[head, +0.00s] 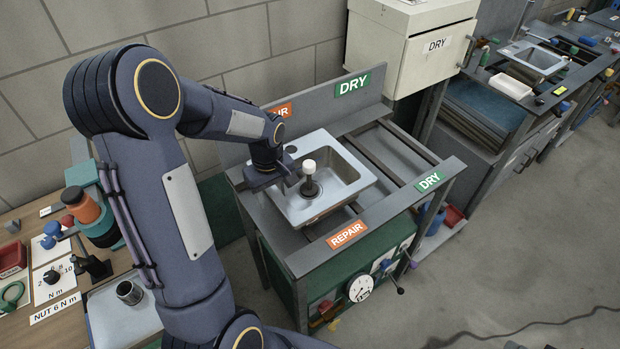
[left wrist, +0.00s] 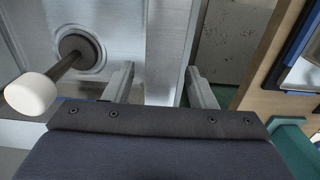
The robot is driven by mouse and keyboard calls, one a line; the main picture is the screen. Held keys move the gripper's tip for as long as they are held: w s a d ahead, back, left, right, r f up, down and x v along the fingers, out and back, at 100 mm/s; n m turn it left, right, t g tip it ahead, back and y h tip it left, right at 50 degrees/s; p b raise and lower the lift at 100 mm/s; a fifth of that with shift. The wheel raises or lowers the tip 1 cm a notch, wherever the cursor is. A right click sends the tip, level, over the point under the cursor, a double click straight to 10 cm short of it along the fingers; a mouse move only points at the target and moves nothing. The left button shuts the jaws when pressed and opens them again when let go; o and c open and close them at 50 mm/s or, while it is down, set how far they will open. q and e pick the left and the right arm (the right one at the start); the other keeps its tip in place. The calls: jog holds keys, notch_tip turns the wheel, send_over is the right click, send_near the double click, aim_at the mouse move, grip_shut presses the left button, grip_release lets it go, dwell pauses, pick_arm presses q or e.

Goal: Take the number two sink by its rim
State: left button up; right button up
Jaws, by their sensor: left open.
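A steel sink (head: 346,170) sits in the left, REPAIR-marked part of the rack; I see no number on it. A dark rod with a white knob (head: 309,167) stands up from its drain. My left gripper (head: 290,181) is open at the sink's left side. In the left wrist view, the jaws of my left gripper (left wrist: 160,70) point at the sink's pale rim (left wrist: 168,45), which shows between the fingertips. I cannot tell whether they touch it. The drain (left wrist: 78,50) and the white knob (left wrist: 31,94) lie to the left there. My right gripper is out of view.
The DRY part of the rack (head: 389,152) holds bare rails and no sink. Another sink (head: 534,56) sits in the bench at the back right. A wooden bench with tools and a NUT 6 N m card (head: 55,309) is at the left. A tall back panel (head: 347,93) stands behind the sink.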

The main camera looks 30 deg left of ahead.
pick_arm(q)
jog(key=shift+f, duration=0.2)
dwell(0.3)
grip_shut()
jog(key=shift+w+r, duration=0.1)
jog(key=shift+r, duration=0.05)
